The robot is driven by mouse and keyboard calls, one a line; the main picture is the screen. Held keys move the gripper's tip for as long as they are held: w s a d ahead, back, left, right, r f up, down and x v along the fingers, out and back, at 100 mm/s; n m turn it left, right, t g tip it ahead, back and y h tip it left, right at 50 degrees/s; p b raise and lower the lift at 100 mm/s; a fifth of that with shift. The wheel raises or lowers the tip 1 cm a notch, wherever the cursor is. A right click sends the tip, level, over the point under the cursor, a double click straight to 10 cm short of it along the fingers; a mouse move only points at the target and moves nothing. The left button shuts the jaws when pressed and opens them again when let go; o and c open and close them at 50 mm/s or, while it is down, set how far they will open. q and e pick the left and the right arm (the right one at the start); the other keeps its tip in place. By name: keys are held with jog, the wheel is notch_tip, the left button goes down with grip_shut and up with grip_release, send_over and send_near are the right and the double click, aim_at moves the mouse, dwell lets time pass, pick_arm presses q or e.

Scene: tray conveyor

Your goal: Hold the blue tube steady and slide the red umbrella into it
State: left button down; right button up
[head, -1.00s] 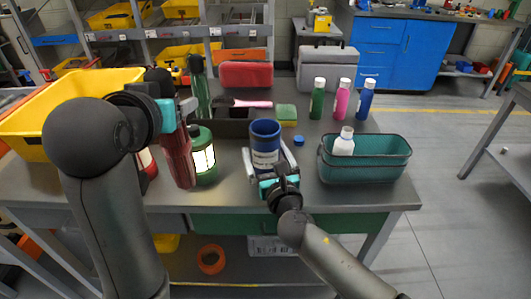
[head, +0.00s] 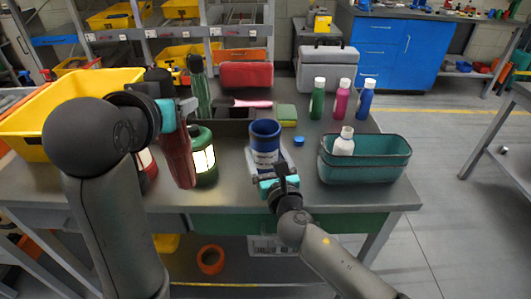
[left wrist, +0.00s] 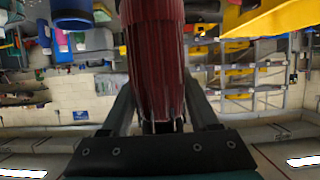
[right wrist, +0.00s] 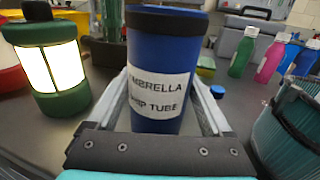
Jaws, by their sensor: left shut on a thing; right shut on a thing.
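The blue tube (head: 265,135) stands upright near the middle of the table, its dark rim upward and its white label facing my right wrist. My right gripper (head: 266,168) is shut on the tube, one finger along each side; the label shows between them in the right wrist view (right wrist: 158,95). The dark red folded umbrella (head: 179,155) hangs nearly upright, left of the tube and apart from it. My left gripper (head: 184,107) is shut on its upper part. In the left wrist view, the umbrella (left wrist: 155,55) lies between the fingers.
A green lantern (head: 203,160) stands right behind the umbrella, between it and the tube. A teal bin (head: 365,172) with a white bottle (head: 344,142) is right of the tube. A small blue cap (head: 299,141) lies near the tube. A yellow bin (head: 60,110) is at left.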

dwell(0.4)
pick_arm(q)
jog(key=w+d+r+m+g+h, duration=0.2)
jog(key=w+d+r+m+h, duration=0.35)
jog(key=d, duration=0.35)
jog(key=w+d+r+m+g+h, duration=0.2)
jog(key=w+d+r+m+h, duration=0.2)
jog(key=w+d+r, duration=0.3)
notch_tip(320, 180, down, 21)
jog(key=s+d, duration=0.1)
dwell(1.7)
jog(key=shift+f+n, duration=0.25)
jog(key=shift+f, duration=0.05)
dwell(1.3)
jog(key=shift+c, duration=0.3)
grip_release()
jog(key=shift+s, duration=0.1)
jog(key=v, duration=1.2)
